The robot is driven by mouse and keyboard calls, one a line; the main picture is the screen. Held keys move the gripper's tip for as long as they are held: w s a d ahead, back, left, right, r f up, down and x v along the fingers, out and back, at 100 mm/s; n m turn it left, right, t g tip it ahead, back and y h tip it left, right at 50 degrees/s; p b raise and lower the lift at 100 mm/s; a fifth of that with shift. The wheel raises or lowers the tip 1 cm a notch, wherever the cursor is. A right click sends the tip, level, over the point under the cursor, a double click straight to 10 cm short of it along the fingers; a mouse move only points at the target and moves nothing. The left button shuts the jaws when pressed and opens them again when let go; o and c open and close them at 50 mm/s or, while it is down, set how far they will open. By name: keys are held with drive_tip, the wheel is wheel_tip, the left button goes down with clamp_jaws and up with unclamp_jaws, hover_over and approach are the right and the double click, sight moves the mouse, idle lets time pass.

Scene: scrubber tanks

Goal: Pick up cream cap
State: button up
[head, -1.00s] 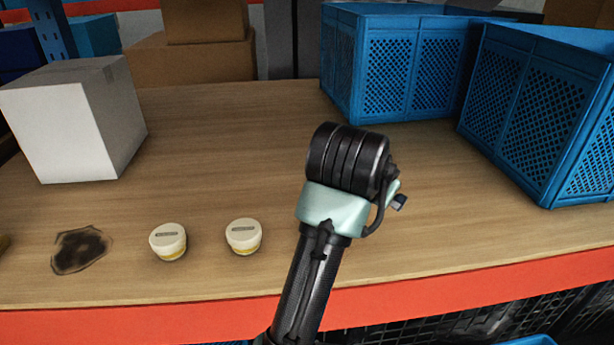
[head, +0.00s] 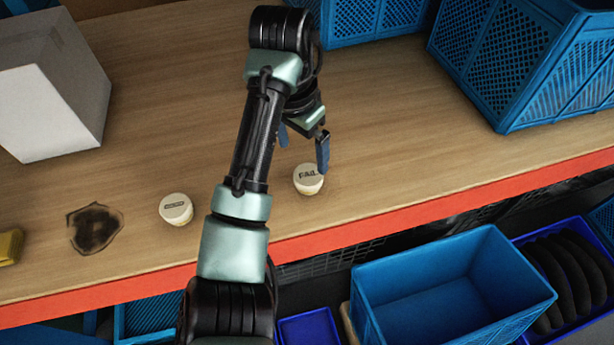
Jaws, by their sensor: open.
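Two cream caps are on the wooden shelf. One cream cap (head: 308,180) has dark lettering on its top and is just below my gripper. The other cream cap (head: 176,209) carries a small dark label and sits to the left, on the far side of my arm link. My gripper (head: 303,160) is open and empty, its blue-grey fingers pointing down. The right fingertip is at the upper right edge of the lettered cap; I cannot tell if it touches.
A white box (head: 50,95) stands at the left, near a dark stain (head: 95,228) and a yellow object (head: 10,246). Blue crates (head: 525,65) stand at the back right. The orange shelf edge (head: 340,237) runs in front, with a blue bin (head: 450,290) below.

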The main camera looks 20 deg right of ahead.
sight(308, 174)
wheel_tip(308, 174, down, 3)
drive_tip(key=shift+w+d+f, duration=0.15)
drive_tip(key=shift+f, duration=0.05)
drive_tip(key=shift+d+f+p, duration=0.25)
drive_tip(key=shift+f+p, duration=0.15)
drive_tip(key=shift+f, duration=0.95)
drive_tip(key=shift+d+f+p, duration=0.2)
drive_tip(key=shift+f+p, duration=0.15)
drive_tip(key=shift+f, duration=1)
drive_tip(key=shift+c, duration=0.3)
drive_tip(key=c, duration=1.2)
drive_tip(key=shift+r, duration=0.1)
